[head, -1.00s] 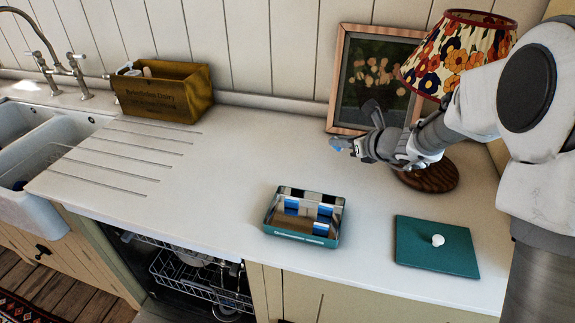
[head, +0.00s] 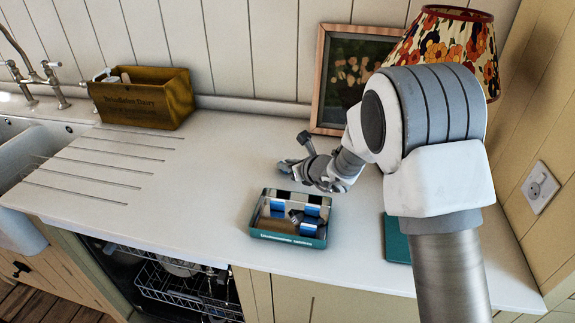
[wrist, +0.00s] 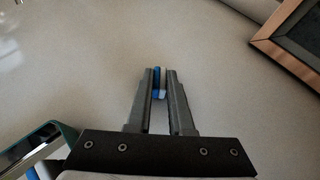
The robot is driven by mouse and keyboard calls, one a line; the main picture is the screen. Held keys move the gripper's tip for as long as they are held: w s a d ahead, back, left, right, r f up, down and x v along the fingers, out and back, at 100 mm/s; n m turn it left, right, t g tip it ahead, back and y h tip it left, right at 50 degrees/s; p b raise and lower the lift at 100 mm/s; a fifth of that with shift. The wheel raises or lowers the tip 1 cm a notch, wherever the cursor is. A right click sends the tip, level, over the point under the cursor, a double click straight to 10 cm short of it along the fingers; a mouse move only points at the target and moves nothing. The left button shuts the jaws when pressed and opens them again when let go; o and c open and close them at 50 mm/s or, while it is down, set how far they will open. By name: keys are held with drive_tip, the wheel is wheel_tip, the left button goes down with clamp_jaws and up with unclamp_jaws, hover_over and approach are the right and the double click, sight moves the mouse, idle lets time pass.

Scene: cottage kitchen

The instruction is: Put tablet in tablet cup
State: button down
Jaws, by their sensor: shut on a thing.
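My gripper (head: 284,167) is over the counter, behind the tin, in the head view. Its fingers (wrist: 159,86) are shut on a small blue and white tablet (wrist: 158,92) in the wrist view. The tablet sits between the fingertips, with pale counter behind it. I cannot make out the tablet in the head view. The open teal tin (head: 288,239) stands on the counter with blue and white tablets inside. Its corner shows at lower left in the wrist view (wrist: 47,134). I do not see a tablet cup in either view.
A dishwasher rack (head: 185,290) shows below the counter's front edge. A teal lid (head: 396,240) is partly hidden by my arm. A brown caddy (head: 140,100) stands at the back left, a framed picture (head: 319,80) and a floral lamp (head: 440,45) at the back right. The left counter (head: 210,160) is clear.

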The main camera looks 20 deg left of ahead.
drive_tip(key=shift+f, duration=0.1)
drive_tip(key=c, duration=0.8)
unclamp_jaws()
drive_tip(key=shift+r, duration=0.35)
drive_tip(key=v, duration=1.2)
drive_tip(key=shift+f, duration=0.15)
